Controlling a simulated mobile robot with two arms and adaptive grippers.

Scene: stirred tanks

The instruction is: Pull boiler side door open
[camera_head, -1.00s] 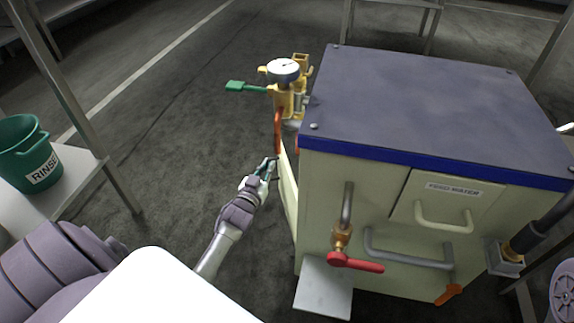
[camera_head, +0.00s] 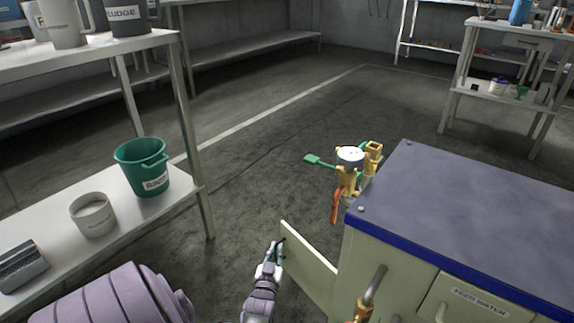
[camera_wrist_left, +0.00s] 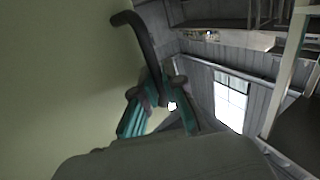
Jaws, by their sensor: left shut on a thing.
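The boiler (camera_head: 440,195) is a cream cabinet with a dark grey top and blue rim, at the right of the head view. Its side door (camera_head: 308,265), a thin cream panel, stands swung out from the boiler's left side. My left gripper (camera_head: 274,252) is at the door's outer edge. In the left wrist view, the teal fingers of my left gripper (camera_wrist_left: 158,100) are shut on the dark curved door handle (camera_wrist_left: 136,32), with the cream door face (camera_wrist_left: 60,70) on the left. The handle's far end is hidden by the fingers. My right gripper is not in view.
A gauge and brass valve assembly (camera_head: 352,165) with a green lever and orange handle sticks out from the boiler's left side, beyond the door. A metal shelf (camera_head: 130,215) with a green bucket (camera_head: 142,167) stands at left. The floor between is clear.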

